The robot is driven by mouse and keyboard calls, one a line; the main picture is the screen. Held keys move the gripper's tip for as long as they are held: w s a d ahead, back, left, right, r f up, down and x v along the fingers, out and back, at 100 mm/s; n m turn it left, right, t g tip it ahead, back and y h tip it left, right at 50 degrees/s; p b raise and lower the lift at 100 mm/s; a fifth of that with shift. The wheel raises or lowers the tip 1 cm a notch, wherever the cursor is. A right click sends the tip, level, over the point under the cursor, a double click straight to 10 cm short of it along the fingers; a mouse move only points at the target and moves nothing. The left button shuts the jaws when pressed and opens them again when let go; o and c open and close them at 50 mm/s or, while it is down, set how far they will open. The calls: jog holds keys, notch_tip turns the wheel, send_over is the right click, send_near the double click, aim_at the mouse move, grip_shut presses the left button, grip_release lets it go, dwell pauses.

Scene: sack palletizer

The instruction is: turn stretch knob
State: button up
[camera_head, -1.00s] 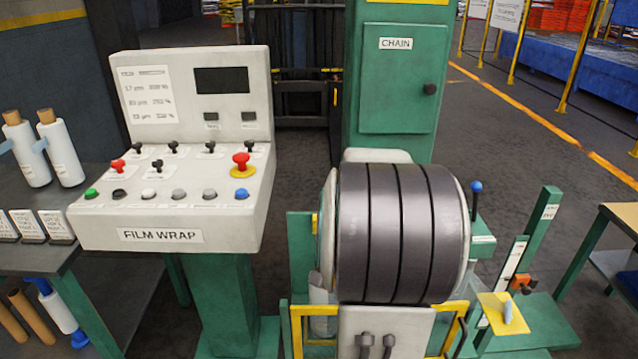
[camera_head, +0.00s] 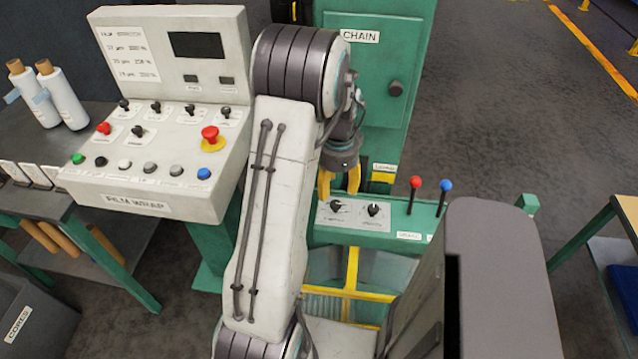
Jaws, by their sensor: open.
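My gripper (camera_head: 339,183) points down with two yellow fingers spread apart and nothing between them. It is just above a white plate with two black knobs, the left one (camera_head: 336,206) and the right one (camera_head: 373,210), on the green machine. The fingertips look nearest the left knob; touching or not I cannot tell. The labels under the knobs are too small to read, so I cannot tell which is the stretch knob.
Red (camera_head: 415,182) and blue (camera_head: 446,186) levers stand right of the knob plate. A red emergency button (camera_head: 210,133) sits on the film wrap panel. The green chain cabinet (camera_head: 385,60) rises behind my gripper. Open floor lies to the right.

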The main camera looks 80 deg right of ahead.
aim_at(336, 203)
jog(key=shift+s+d+f, duration=0.1)
jog(key=shift+d+f, duration=0.05)
jog(key=shift+f, duration=0.25)
jog(key=shift+f+p, duration=0.3)
jog(key=shift+f, duration=2.95)
jog(key=shift+o, duration=0.2)
grip_shut()
